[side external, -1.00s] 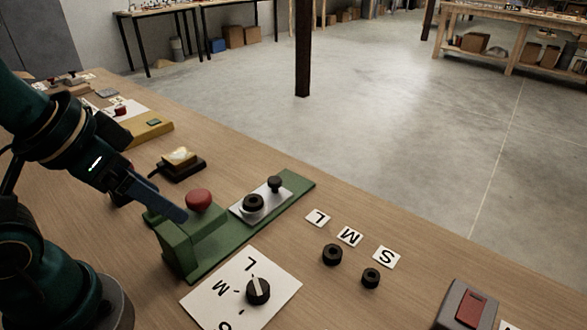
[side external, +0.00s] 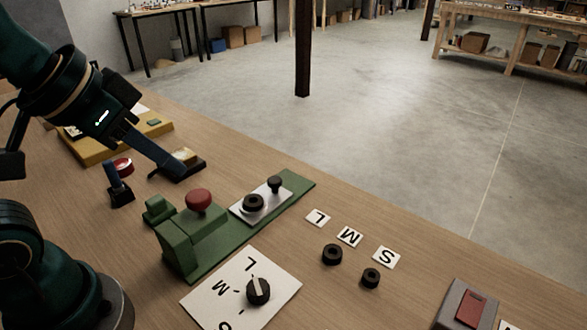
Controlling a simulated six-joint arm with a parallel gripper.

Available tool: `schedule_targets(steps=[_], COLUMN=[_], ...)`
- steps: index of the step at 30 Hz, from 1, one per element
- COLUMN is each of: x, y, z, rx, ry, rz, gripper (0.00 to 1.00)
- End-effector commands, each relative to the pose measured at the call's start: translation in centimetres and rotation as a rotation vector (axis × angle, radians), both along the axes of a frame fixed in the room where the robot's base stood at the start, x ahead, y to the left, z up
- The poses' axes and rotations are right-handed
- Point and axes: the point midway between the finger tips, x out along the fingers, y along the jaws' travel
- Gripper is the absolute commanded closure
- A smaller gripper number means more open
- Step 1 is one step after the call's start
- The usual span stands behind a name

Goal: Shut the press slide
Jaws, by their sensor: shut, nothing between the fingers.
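The green press (side external: 192,240) stands on the wooden table, with a red knob (side external: 199,200) on top of its block. A silver slide plate (side external: 247,212) lies on the green base to the right of the block. It carries a black ring (side external: 253,202) and a black knob (side external: 275,184) near its far end. The plate sits outside the block, so the slide appears drawn out. My gripper (side external: 178,172) is shut and empty, behind and left of the press in the picture, apart from it. Its tip overlaps a small dark stand (side external: 190,168); I cannot tell whether they touch.
A dial card (side external: 222,293) with a black dial lies in front of the press. Two black rings (side external: 332,254) and letter cards (side external: 349,236) lie to the right. A red switch box (side external: 468,308) is at front right. A blue-black piece with a red top (side external: 120,190) stands left.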

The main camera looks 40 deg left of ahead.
Motion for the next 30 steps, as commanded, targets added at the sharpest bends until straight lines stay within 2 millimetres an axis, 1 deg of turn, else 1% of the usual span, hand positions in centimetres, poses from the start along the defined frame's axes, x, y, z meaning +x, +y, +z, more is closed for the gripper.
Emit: schedule_targets(steps=[1,3,5,6,10,14,15,17,18,20,21,24,27,30], x=[1.5,3.6,5.5,6.7,10.8,14.8,15.9,17.7,18.8,20.4,21.3,23.3,24.6,25.1], y=[0.0,0.1,0.2,0.3,0.6,1.0,1.2,1.4,1.5,1.8,2.0,2.4,2.8,3.1], z=[1.3,2.9,3.9,4.4,5.3,5.2,4.8,4.2,3.7,2.7,1.8,-0.5,-2.8,-4.8], rx=[0.002,0.004,0.006,0.007,0.009,0.009,0.009,0.009,0.008,0.007,0.007,0.004,0.0,-0.003], ry=[-0.008,-0.012,-0.011,-0.01,0.001,0.02,0.029,0.043,0.052,0.067,0.08,0.113,0.146,0.183], rz=[-0.002,-0.005,-0.006,-0.006,-0.009,-0.006,-0.005,-0.004,-0.003,-0.002,-0.001,0.006,0.011,0.016], gripper=[1.0,1.0,1.0,1.0,1.0,1.0,1.0,1.0,1.0,1.0,1.0,1.0,1.0,1.0])
